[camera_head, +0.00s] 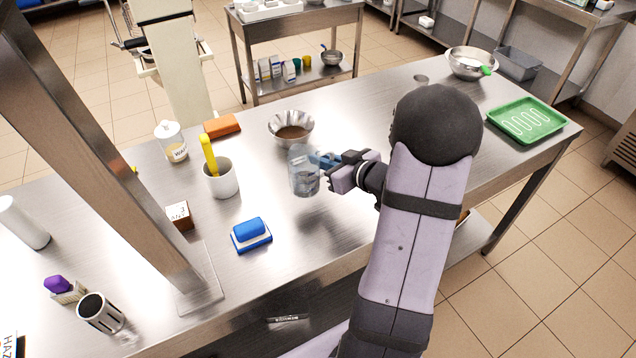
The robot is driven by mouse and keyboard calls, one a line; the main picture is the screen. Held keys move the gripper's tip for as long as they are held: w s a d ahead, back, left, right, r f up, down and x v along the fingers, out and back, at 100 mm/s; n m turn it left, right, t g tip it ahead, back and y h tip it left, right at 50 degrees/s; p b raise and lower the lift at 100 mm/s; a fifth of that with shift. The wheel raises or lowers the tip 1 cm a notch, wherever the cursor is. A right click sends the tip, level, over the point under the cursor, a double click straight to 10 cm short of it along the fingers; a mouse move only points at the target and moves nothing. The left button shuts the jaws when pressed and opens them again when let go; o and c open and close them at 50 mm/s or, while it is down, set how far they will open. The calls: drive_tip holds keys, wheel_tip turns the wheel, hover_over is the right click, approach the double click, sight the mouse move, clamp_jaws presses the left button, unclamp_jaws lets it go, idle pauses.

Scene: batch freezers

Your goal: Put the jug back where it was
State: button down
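The jug (304,178) is a clear, see-through vessel near the middle of the steel table, below the metal bowl of brown contents. It looks about upright. A blue part, which looks like its handle, is on its right side. My gripper (328,163) reaches in from the right and its fingers are closed at this blue part. My arm hides part of the table to the right.
A fluted bowl (291,129) with brown contents stands just behind the jug. A white pot (220,179) with a yellow-handled tool and a blue-topped block (251,234) are to the left. A green tray (527,120) lies at the right. Bare table is in front of the jug.

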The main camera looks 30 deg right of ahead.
sight(322, 187)
drive_tip(key=shift+f, duration=3.3)
drive_tip(key=shift+f, duration=0.2)
drive_tip(key=c, duration=1.9)
unclamp_jaws()
drive_tip(key=shift+o, duration=0.2)
drive_tip(key=shift+r, duration=0.1)
drive_tip(key=shift+r, duration=0.15)
drive_tip(key=shift+s+d, duration=0.15)
drive_tip(key=shift+s, duration=0.15)
drive_tip(key=b+v, duration=0.1)
drive_tip(key=v, duration=1)
drive_tip(key=shift+s+r, duration=0.15)
drive_tip(key=shift+r, duration=0.05)
